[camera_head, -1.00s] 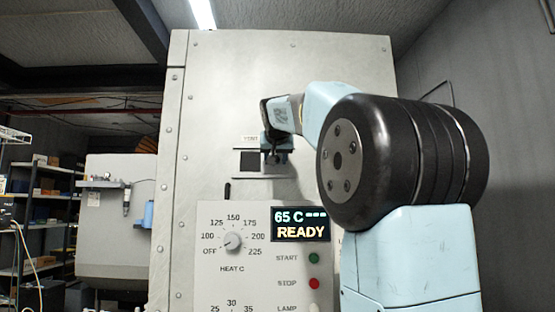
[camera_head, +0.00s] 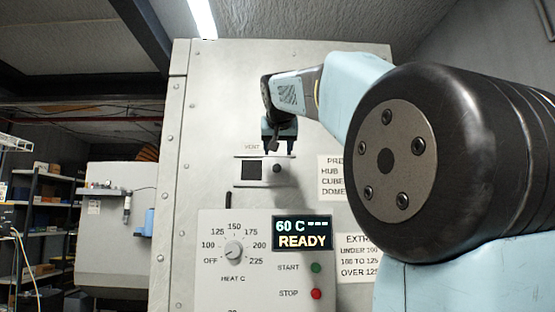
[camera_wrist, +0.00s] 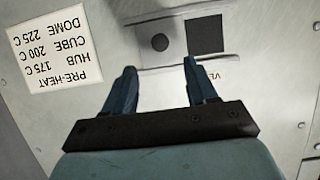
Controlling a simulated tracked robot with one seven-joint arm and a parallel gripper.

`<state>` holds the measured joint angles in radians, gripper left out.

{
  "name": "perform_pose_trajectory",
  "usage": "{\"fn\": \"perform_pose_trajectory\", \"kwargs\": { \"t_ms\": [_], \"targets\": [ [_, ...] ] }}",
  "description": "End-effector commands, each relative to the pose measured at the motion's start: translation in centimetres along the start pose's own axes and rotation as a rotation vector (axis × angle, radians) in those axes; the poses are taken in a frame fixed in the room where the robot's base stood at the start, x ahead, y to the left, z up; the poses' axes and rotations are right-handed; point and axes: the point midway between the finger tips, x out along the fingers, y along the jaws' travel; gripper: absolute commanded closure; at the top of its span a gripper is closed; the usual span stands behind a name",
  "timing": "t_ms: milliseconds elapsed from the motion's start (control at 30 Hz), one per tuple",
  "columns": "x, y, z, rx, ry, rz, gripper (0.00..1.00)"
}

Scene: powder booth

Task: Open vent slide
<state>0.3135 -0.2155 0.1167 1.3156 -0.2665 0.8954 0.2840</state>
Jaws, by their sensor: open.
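The vent slide is a pale plate with a dark round knob (camera_head: 277,169) on the upper front of the grey booth panel. A dark square vent opening (camera_head: 252,170) shows to the left of the knob, uncovered. My gripper (camera_head: 278,151) is open and empty, just above the knob in the head view. In the wrist view, which is upside down, the knob (camera_wrist: 160,42) lies beyond and between the two spread fingertips (camera_wrist: 160,66), apart from both. The opening (camera_wrist: 205,33) is beside it. The VENT label (camera_head: 252,147) is above the slide.
Below are the heat dial (camera_head: 234,250), a display (camera_head: 302,233) reading 60 C READY, a green start button (camera_head: 316,268) and a red stop button (camera_head: 316,294). A pre-heat sign (camera_wrist: 56,52) is beside the vent. Shelves (camera_head: 45,200) stand far left.

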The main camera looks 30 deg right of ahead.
Motion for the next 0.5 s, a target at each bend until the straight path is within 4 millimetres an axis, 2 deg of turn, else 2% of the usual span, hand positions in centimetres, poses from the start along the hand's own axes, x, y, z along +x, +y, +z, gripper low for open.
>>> {"fn": "perform_pose_trajectory", "kwargs": {
  "t_ms": [100, 200, 500],
  "targets": [
    [-1.9, 0.0, 0.0, 0.0, 0.002, -0.001, 0.43],
    [-3.0, 0.0, 0.0, 0.0, 0.001, -0.001, 0.43],
    [-4.0, 0.0, 0.1, 0.0, -0.001, 0.0, 0.43]
  ]
}}
